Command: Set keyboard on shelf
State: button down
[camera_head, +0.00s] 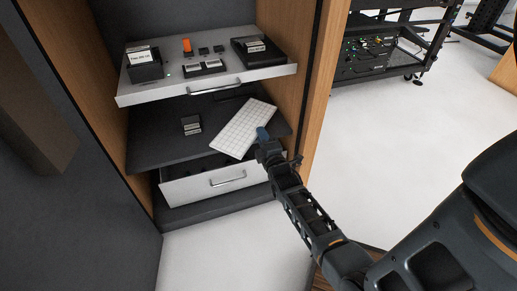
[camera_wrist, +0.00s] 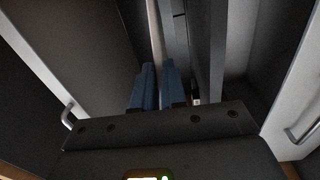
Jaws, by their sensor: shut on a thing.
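A white keyboard (camera_head: 243,128) lies at a slant over the dark middle shelf (camera_head: 155,146) of the cabinet in the head view. Its near right end is in my gripper (camera_head: 264,138), whose blue fingers are shut on it. I cannot tell whether the keyboard touches the shelf. In the wrist view my gripper (camera_wrist: 158,86) shows two blue fingers close together. A thin pale strip, seemingly the keyboard edge-on (camera_wrist: 155,28), runs away beyond them.
A small dark item (camera_head: 191,125) stands on the middle shelf, left of the keyboard. Above, a pulled-out white drawer (camera_head: 150,95) carries several devices. Below is another white drawer (camera_head: 205,188), partly open. The wooden cabinet side (camera_head: 318,90) stands close right of my gripper.

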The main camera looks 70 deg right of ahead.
jog(key=shift+f+b, duration=1)
jog(key=shift+f, duration=1.5)
jog(key=shift+f+b, duration=0.3)
jog(key=shift+b, duration=0.05)
jog(key=c, duration=1.1)
grip_release()
jog(key=shift+r, duration=0.15)
